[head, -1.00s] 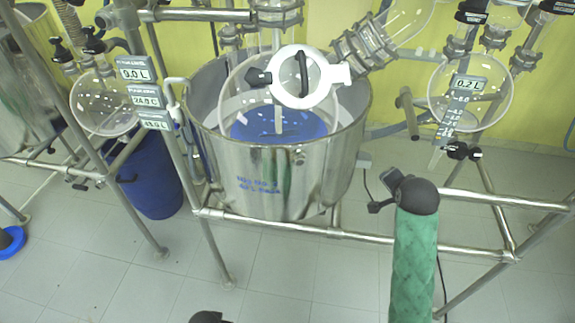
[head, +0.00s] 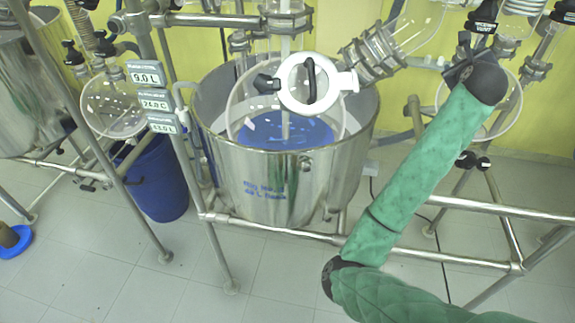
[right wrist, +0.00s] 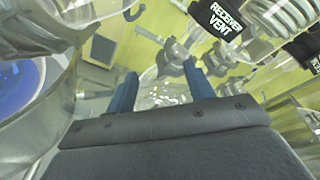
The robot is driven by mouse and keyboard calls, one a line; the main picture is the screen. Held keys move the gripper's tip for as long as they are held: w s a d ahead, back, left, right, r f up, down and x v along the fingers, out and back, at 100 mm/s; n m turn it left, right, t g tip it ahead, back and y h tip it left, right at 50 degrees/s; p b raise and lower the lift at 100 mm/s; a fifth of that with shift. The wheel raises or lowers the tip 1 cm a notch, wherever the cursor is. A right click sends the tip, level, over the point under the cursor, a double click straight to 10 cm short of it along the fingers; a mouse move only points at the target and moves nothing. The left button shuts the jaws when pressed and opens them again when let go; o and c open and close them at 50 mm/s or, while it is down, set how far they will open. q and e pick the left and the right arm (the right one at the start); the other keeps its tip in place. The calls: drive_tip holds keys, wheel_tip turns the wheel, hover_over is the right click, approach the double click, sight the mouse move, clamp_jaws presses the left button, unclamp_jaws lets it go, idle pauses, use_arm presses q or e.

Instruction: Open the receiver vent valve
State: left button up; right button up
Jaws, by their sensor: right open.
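The receiver vent valve (head: 486,14) has a black handle and stands at the top right of the head view, above the glass receiver flask (head: 510,105). Its black "RECEIVER VENT" label (right wrist: 218,18) is readable at the top of the right wrist view. My right gripper (head: 458,62) is just below and left of the valve, apart from it. In the right wrist view its two blue fingers (right wrist: 162,90) are spread with nothing gripped between them, and the label is above and right of them. My right arm hides part of the flask. My left gripper is not in view.
A steel vessel (head: 235,168) with a glass reactor holding blue liquid stands in the middle. A white ring fitting (head: 337,83) sits on it. Glass tubing with a metal clamp (head: 372,55) is left of my right gripper. Steel frame rails (head: 485,208) cross below.

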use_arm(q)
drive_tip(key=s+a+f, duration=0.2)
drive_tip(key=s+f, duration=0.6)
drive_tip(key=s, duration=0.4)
use_arm(e)
drive_tip(key=w+d+r+m+t+h, duration=0.1)
drive_tip(key=d+r+m, duration=0.1)
drive_tip(key=r+m, duration=0.4)
drive_tip(key=w+d+r+m+t+h, duration=0.1)
drive_tip(key=w+d+r+m, duration=0.15)
drive_tip(key=r, duration=0.55)
use_arm(q)
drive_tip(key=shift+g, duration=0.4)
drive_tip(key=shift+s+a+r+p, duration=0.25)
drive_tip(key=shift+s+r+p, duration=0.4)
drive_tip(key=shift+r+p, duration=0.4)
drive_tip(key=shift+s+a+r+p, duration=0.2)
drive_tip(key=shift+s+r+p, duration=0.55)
drive_tip(key=shift+p, duration=0.45)
use_arm(e)
drive_tip(key=shift+m, duration=0.45)
drive_tip(key=shift+f+x, duration=0.15)
drive_tip(key=shift+x, duration=1.55)
drive_tip(key=shift+f+x, duration=0.15)
drive_tip(key=shift+x, duration=1.55)
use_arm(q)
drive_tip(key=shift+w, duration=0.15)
